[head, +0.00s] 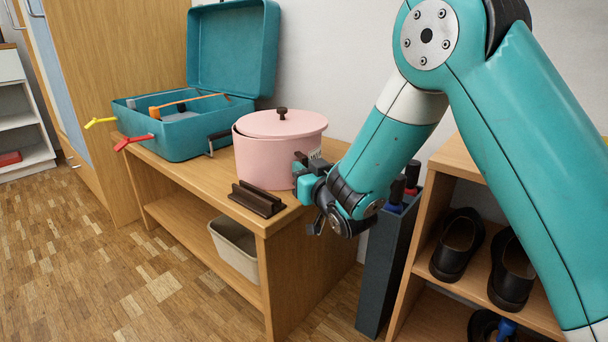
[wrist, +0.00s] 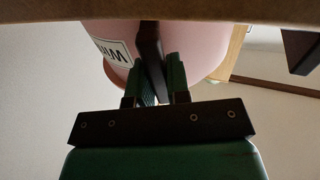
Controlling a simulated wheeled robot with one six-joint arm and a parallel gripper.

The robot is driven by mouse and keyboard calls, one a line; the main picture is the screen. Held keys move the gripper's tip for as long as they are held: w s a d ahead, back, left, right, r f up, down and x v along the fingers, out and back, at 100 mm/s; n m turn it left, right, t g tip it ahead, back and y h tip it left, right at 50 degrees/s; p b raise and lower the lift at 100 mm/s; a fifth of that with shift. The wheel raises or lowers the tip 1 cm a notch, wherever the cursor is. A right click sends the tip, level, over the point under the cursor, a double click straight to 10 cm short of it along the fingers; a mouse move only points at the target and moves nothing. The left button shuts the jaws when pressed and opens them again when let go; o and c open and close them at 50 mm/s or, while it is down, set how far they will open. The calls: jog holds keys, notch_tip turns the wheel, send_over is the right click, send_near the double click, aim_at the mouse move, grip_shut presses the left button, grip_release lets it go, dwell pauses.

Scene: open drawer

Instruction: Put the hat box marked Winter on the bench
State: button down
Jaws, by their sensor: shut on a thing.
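The hat box (head: 262,155) is a round pink box with a lid and a dark knob. It stands upright at the right end of the wooden bench (head: 290,222), and its base appears to rest on the bench top. My gripper (head: 305,178) is at its right side. In the wrist view, my gripper (wrist: 155,85) is shut on a dark strap-like handle on the pink hat box (wrist: 190,42). A white label (wrist: 113,52) beside the handle shows upside-down letters, "WIN", partly cut off.
An open teal suitcase (head: 175,135) stands left of the box, with red and yellow tags sticking out. A dark grooved block (head: 257,199) lies at the bench's front edge. A bin (head: 234,246) sits below. A shoe shelf (head: 455,215) and dark umbrella stand (head: 385,260) are right.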

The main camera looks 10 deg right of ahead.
jog(key=c, duration=1.1)
grip_release()
jog(key=shift+f, duration=0.15)
